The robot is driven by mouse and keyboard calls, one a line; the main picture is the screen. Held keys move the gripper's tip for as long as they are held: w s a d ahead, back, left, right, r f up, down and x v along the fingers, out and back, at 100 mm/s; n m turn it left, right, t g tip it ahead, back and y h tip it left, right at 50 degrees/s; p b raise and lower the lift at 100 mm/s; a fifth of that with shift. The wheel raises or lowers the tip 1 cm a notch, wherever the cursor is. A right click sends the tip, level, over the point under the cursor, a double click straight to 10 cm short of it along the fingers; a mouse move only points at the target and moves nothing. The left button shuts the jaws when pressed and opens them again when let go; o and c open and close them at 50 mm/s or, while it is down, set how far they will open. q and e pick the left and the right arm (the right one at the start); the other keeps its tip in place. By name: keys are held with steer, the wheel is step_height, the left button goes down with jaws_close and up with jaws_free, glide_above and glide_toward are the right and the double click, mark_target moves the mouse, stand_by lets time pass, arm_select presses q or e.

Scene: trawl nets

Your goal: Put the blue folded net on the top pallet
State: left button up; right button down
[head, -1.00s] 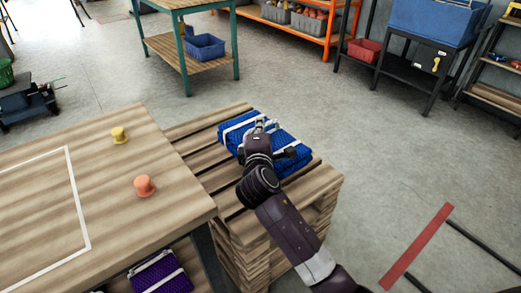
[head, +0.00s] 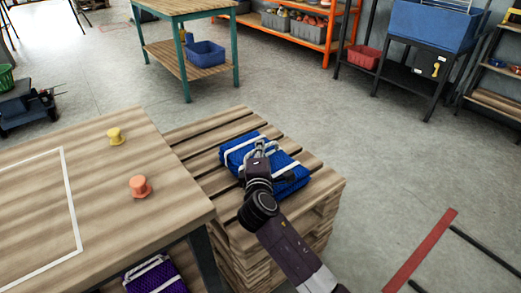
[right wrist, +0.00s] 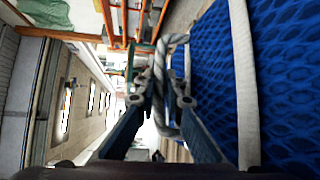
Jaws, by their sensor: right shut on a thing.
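The blue folded net (head: 290,178), with white straps, is over the top pallet (head: 215,158) of the wooden stack. It lies on the slats or just above them; I cannot tell which. My right gripper (head: 260,150) is at the net's upper side in the head view. In the right wrist view the gripper (right wrist: 161,98) is shut on the net's pale rope loop (right wrist: 173,50). The net's blue mesh (right wrist: 290,80) fills the right of that view, beside the fingers. My arm and gripper hide part of the net. My left gripper is not in view.
A purple net (head: 157,275) is under the table. Slats left of and behind the blue net are bare. Open floor lies to the right.

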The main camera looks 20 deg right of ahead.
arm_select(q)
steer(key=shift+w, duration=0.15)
arm_select(e)
steer(key=shift+r, duration=0.1)
steer(key=c, duration=2)
jaws_free()
steer(key=shift+c, duration=0.2)
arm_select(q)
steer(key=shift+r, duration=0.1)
arm_select(e)
steer(key=shift+s+a, duration=0.15)
steer(key=shift+s, duration=0.2)
steer(key=p+v, duration=0.1)
steer(key=v, duration=0.2)
steer(key=p+v, duration=0.1)
steer(key=v, duration=0.7)
steer(key=shift+s, duration=0.15)
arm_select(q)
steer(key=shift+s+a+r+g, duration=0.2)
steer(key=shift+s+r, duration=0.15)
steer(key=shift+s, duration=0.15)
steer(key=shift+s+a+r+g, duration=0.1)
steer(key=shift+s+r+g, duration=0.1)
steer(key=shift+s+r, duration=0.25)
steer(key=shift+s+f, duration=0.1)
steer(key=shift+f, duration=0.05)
